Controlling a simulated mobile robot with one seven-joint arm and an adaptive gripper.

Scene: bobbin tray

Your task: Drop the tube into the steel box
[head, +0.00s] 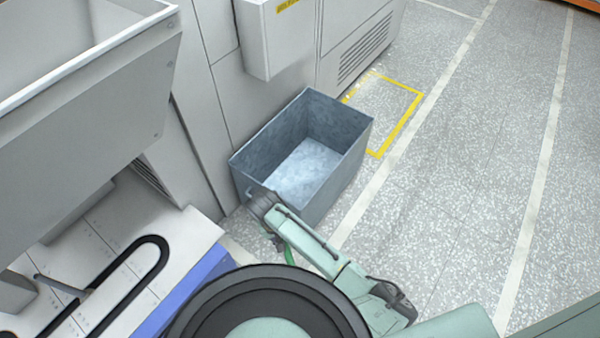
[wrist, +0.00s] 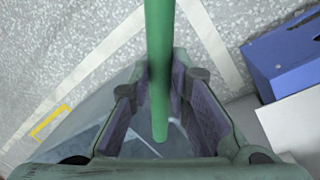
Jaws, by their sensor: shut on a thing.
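The steel box (head: 348,153) is an open, empty blue-grey bin on the floor at the middle of the head view. My gripper (wrist: 162,112) is shut on a green tube (wrist: 159,45), which runs from the top edge of the wrist view down between the dark finger pads. A short piece of the tube (head: 289,254) also shows below my wrist in the head view. There my gripper appears at the box's near left corner, with its fingers mostly hidden. Part of the box shows behind the fingers in the wrist view. The tube looks outside the box's opening.
A grey machine (head: 210,35) with a control box (head: 275,40) stands behind the steel box. A white tray (head: 120,58) and a blue-edged bench (head: 185,290) are at left. Speckled floor with a yellow outline (head: 403,119) is clear at right.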

